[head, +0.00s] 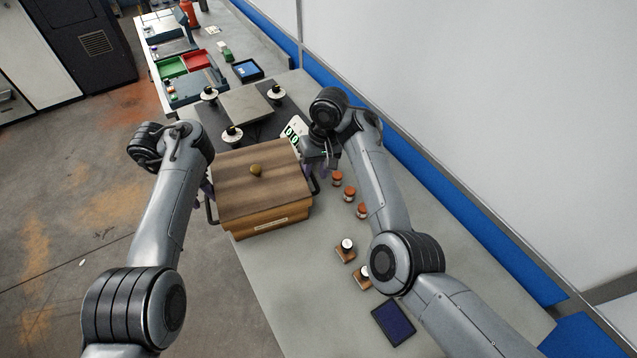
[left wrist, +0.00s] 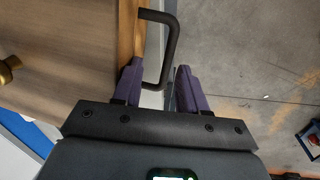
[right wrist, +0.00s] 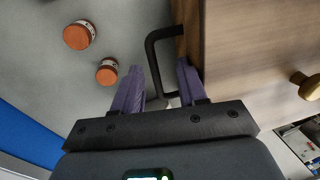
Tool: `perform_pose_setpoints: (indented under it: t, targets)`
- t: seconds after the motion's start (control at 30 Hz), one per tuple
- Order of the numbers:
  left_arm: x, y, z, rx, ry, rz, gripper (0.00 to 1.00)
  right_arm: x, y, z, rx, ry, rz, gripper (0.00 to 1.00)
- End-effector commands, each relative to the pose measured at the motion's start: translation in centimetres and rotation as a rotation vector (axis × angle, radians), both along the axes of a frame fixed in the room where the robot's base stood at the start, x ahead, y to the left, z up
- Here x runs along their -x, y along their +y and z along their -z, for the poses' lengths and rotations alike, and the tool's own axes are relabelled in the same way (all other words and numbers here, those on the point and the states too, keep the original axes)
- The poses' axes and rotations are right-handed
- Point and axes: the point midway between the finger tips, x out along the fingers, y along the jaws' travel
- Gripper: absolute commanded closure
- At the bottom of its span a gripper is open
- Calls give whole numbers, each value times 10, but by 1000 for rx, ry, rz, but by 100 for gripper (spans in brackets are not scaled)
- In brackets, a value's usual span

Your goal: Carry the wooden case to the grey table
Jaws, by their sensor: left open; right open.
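The wooden case (head: 262,190) has a brown lid with a round brass knob and a dark handle on each side. It stands upright on a light grey tabletop (head: 285,290). My left gripper (head: 206,187) is at its left side, mostly hidden by my arm in the head view. In the left wrist view the open purple fingers (left wrist: 160,88) straddle the left handle (left wrist: 172,45). My right gripper (head: 322,168) is at its right side. In the right wrist view its open fingers (right wrist: 158,88) straddle the right handle (right wrist: 152,55). Neither is closed on a handle.
Several orange-capped jars (head: 337,179) stand right of the case, near my right arm. A dark flat tablet (head: 393,322) lies nearer. Behind the case is a grey plate (head: 251,104) with black-knobbed pieces around it. Red (head: 197,60) and green trays lie on a farther bench.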

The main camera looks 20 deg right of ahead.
Motion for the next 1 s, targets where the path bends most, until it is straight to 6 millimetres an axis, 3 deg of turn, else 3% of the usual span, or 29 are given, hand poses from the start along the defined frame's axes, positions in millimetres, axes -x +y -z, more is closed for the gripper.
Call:
perform_pose_setpoints:
  t: [0.03,1.0]
  targets:
    - [0,0,-18,1,-1,0,57,0,0,-18,0,-1,0,57]
    - [0,0,-178,1,-1,1,57,0,0,-178,-1,-1,-1,57]
